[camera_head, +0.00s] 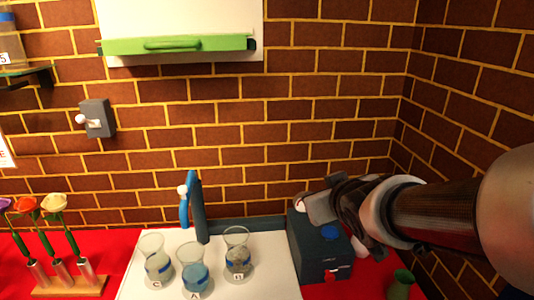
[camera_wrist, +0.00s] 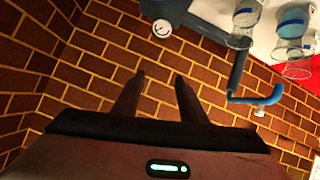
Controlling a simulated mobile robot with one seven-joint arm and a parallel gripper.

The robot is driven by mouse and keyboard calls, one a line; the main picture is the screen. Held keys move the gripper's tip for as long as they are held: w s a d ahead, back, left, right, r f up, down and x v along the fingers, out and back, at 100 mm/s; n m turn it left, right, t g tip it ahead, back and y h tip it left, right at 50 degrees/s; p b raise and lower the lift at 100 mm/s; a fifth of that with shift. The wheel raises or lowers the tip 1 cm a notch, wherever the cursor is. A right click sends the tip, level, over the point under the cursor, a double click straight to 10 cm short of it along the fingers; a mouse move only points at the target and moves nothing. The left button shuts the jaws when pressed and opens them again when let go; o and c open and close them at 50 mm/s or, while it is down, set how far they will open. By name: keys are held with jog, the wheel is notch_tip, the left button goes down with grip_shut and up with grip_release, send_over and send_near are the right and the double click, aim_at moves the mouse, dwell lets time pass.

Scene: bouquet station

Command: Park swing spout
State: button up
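The swing spout (camera_head: 185,206) is a blue bent tube with a white knob, beside a dark upright post (camera_head: 199,210) behind the beakers. In the wrist view the blue spout (camera_wrist: 262,97) lies at the right, joined to the dark post (camera_wrist: 238,70), with its white knob near its bend. My gripper (camera_head: 312,206) is to the right of the spout, above the dark box, and apart from the spout. In the wrist view my gripper (camera_wrist: 160,75) has its two fingers spread with nothing between them, pointing toward the brick wall.
Three labelled glass beakers (camera_head: 195,280) stand on a white mat (camera_head: 134,287) before the post. A dark box (camera_head: 310,252) with a blue cap and red tap stands at right. A flower rack (camera_head: 90,284) is at left; a green cup (camera_head: 401,281) is at right.

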jog(key=w+a+f+n+y+b, duration=0.25)
jog(key=a+f+y, duration=0.25)
jog(key=a, duration=0.5)
jog(key=n+g+y+b, duration=0.2)
jog(key=n+y, duration=0.2)
jog(key=y, duration=0.5)
send_near(185, 190)
jog(key=x, duration=1.1)
jog(key=shift+w+a+b, duration=0.1)
jog(key=shift+b, duration=0.25)
grip_shut()
